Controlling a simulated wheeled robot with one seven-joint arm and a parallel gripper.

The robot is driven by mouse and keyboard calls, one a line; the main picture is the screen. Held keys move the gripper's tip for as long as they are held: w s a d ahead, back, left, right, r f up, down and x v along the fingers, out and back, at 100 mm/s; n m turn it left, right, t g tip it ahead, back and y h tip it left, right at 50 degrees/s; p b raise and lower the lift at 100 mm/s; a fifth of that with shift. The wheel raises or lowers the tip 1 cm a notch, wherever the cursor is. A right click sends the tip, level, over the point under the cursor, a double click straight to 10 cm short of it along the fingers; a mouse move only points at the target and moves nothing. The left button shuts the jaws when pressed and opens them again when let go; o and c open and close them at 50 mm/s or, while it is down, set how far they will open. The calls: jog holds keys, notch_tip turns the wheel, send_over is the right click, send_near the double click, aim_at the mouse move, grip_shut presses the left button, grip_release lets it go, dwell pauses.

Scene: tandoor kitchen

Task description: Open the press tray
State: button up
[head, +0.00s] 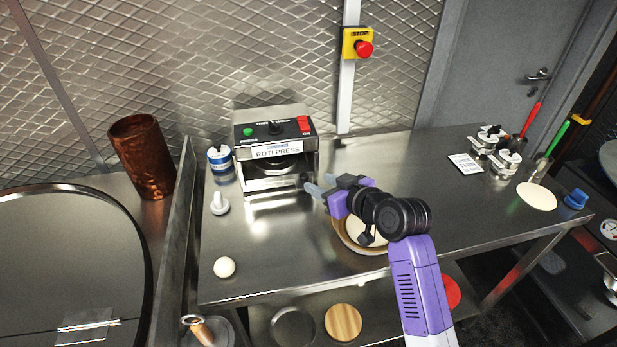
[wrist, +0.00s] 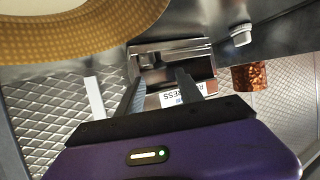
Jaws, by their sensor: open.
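The roti press (head: 277,134) stands on the steel table against the wall, with a dark control panel and a white "ROTI PRESS" label. Its metal press tray (head: 278,184) is at the lower front, under a round plate; I cannot tell if it is fully in. My gripper (head: 318,190) is open and empty at the right front of the press. In the wrist view the press (wrist: 180,68) appears upside down between and beyond the two fingers (wrist: 158,82). I see no clear contact with the tray.
Canisters (head: 508,163) stand at the right. The table's front middle is clear.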

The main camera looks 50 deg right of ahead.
aim_at(306, 177)
jog(key=shift+p+x, duration=0.35)
jog(key=shift+x, duration=2.75)
grip_shut()
